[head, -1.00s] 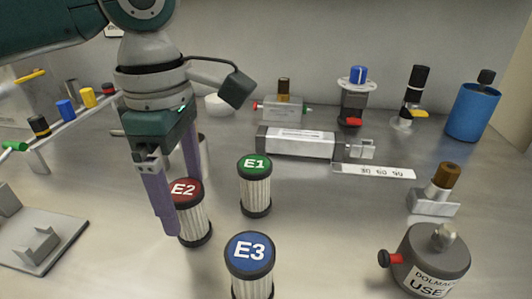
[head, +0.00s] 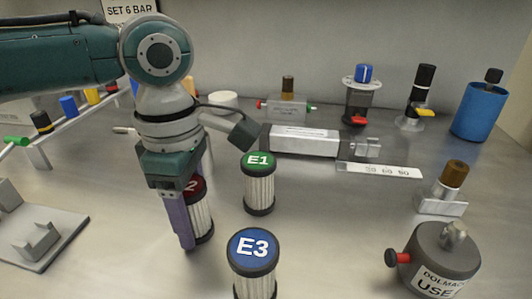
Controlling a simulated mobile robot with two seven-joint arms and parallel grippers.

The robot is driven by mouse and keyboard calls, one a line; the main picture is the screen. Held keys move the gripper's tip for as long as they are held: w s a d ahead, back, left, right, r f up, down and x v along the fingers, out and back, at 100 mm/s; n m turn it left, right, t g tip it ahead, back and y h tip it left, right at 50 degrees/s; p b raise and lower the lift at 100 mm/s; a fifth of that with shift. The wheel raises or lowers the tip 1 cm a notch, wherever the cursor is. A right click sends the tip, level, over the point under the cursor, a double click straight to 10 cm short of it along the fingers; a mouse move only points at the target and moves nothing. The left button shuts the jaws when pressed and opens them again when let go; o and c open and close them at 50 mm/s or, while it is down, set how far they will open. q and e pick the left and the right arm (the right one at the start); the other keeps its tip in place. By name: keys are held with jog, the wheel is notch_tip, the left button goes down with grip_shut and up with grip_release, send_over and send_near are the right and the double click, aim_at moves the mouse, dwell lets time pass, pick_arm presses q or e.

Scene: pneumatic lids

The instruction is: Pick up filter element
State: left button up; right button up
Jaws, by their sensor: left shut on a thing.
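Three filter elements with pleated white bodies and coloured caps stand upright on the bench in the head view. The red-capped one, E2 (head: 202,218), is partly hidden behind the purple fingers of my left gripper (head: 192,225). My left gripper points down and is shut on E2, which still appears to stand on the bench. The green-capped E1 (head: 259,186) stands just to the right. The blue-capped E3 (head: 253,262) stands nearer, cut by the lower frame edge. My right gripper is not in view.
A silver cylinder (head: 302,142) lies behind E1, with a white label strip (head: 379,171) to its right. A grey round pot (head: 440,262) stands at front right, a blue container (head: 477,110) at back right. A grey bracket plate (head: 45,240) lies at left. Bench between E3 and the pot is clear.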

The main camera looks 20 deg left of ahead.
pick_arm(q)
jog(key=c, duration=0.8)
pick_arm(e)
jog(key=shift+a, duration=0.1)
pick_arm(q)
notch_tip(320, 180, up, 20)
jog(key=p, duration=0.4)
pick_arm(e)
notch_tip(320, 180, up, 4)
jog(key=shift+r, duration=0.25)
